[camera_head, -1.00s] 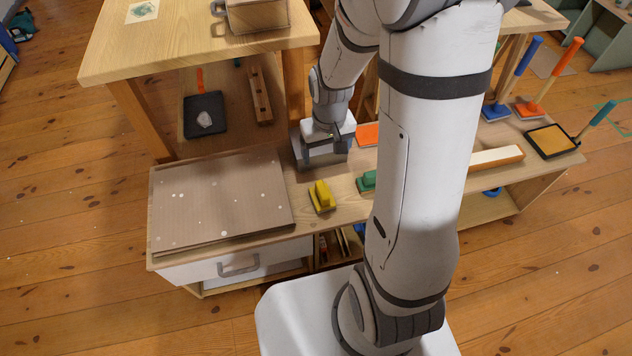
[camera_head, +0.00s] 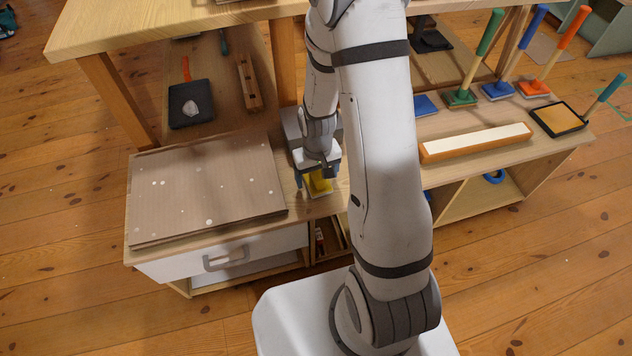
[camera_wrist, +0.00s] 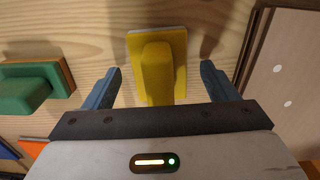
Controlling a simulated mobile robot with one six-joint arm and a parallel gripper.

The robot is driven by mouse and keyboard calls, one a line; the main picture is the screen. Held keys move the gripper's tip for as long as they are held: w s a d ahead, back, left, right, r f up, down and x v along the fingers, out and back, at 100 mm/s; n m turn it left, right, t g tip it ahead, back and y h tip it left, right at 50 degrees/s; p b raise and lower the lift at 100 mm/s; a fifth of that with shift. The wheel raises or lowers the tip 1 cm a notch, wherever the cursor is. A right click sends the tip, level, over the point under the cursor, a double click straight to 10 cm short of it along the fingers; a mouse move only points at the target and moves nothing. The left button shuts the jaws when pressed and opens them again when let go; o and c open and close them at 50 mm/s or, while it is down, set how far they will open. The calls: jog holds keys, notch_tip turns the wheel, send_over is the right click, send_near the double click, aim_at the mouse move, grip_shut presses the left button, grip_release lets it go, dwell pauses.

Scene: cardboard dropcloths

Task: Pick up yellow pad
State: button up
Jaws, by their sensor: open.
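The yellow pad (camera_wrist: 160,65) lies on the wooden bench top, with its raised yellow handle up, in the wrist view. It also shows in the head view (camera_head: 319,184), partly hidden by my gripper. My gripper (camera_wrist: 160,82) is open, with one blue-grey finger on each side of the pad and visible gaps between. In the head view my gripper (camera_head: 318,180) points down over the pad. I cannot tell exactly how high the fingertips are above the bench.
A green pad (camera_wrist: 35,88) lies to the left in the wrist view. The cardboard sheets (camera_head: 205,190) lie beside the yellow pad on the bench. A long block with a white top (camera_head: 475,142) and several handled pads stand at the right. A shelf post (camera_head: 287,75) rises behind.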

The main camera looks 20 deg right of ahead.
jog(key=shift+f, duration=0.5)
jog(key=shift+c, duration=0.4)
jog(key=shift+r, duration=0.1)
jog(key=c, duration=1)
notch_tip(320, 180, up, 10)
jog(key=p, duration=0.3)
jog(key=shift+p, duration=0.3)
jog(key=o, duration=0.5)
jog(key=shift+c, duration=0.2)
jog(key=c, duration=0.3)
